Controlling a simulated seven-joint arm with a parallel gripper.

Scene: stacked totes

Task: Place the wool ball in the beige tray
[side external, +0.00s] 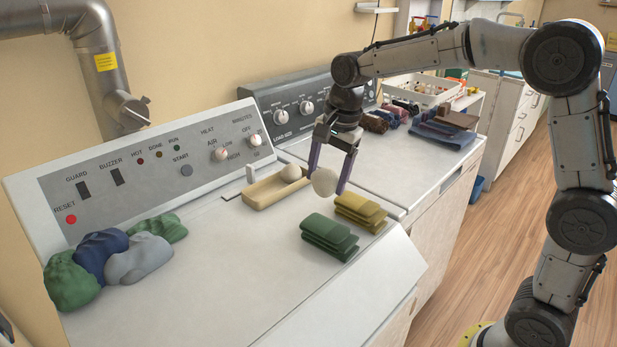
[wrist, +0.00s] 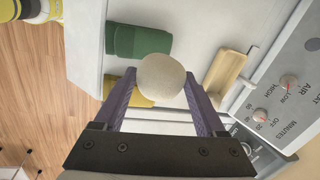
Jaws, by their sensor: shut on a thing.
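An off-white wool ball (side external: 325,182) is held between the two purple fingers of my gripper (side external: 330,178), above the white machine top. In the wrist view the same ball (wrist: 161,76) sits between the fingertips (wrist: 160,86). The beige tray (side external: 262,194) lies on the machine top just left of my gripper, near the control panel. In the wrist view the tray (wrist: 226,78) is to the right of the held ball, partly hidden by a finger.
Folded green cloths (side external: 329,236) and folded yellow cloths (side external: 360,210) lie in front of my gripper. A pile of green, blue and grey cloths (side external: 120,255) is at the left. The raised control panel (side external: 170,165) stands behind. The machine top between pile and tray is clear.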

